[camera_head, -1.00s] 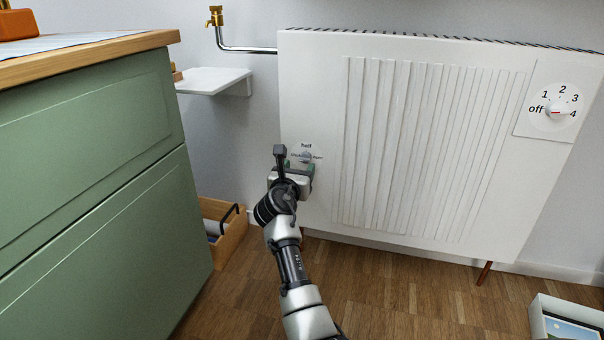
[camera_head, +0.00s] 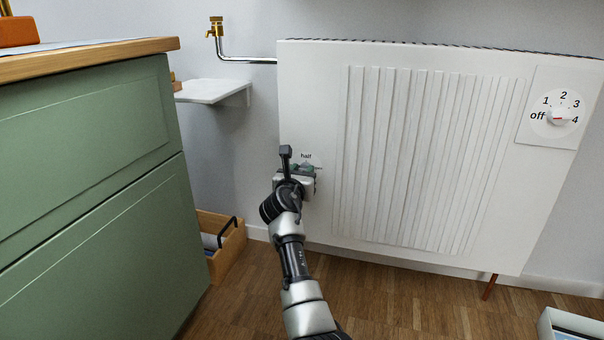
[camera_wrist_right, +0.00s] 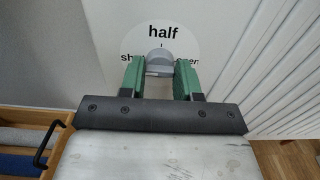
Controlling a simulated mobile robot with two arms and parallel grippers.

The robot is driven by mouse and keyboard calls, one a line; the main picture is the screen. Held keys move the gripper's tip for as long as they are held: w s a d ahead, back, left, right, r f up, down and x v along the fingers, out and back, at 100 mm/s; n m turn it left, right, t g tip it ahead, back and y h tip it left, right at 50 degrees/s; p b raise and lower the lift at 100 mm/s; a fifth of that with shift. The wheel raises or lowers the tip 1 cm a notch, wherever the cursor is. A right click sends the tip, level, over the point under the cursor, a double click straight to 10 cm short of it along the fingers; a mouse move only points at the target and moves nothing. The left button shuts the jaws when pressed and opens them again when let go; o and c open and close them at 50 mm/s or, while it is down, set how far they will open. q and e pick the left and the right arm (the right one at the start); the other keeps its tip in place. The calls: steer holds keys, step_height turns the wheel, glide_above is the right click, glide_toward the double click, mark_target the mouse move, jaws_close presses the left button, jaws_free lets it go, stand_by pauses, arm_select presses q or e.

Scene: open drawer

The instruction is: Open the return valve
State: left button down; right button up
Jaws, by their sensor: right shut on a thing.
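The return valve is a small grey knob (camera_wrist_right: 159,62) on a round white dial plate (camera_wrist_right: 185,47) low on the left side of the white radiator (camera_head: 312,105). The plate reads "half" at the top, and the words at its left and right are partly covered. My right gripper (camera_head: 303,171) is at the plate, its green-padded fingers one on each side of the knob. In the right wrist view the gripper (camera_wrist_right: 158,76) is shut on the knob. In the head view the knob is mostly hidden behind the gripper. My left gripper is not in view.
A dial (camera_head: 560,115) marked off to 4 is at the radiator's upper right. A green cabinet (camera_head: 90,200) stands close on the left. A white shelf (camera_head: 212,91), a brass pipe valve (camera_head: 216,27) and a wooden box (camera_head: 229,250) are beside the radiator. A white box (camera_head: 550,325) is at lower right.

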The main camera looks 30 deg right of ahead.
steer(key=shift+r+m+p, duration=0.1)
steer(key=shift+m+p, duration=1.2)
steer(key=shift+p, duration=0.1)
steer(key=m+b, duration=0.1)
steer(key=m, duration=1)
steer(key=m+b, duration=0.2)
steer(key=m, duration=0.9)
steer(key=f+m+b, duration=0.1)
steer(key=m, duration=1)
steer(key=shift+f, duration=0.1)
steer(key=shift+m, duration=0.3)
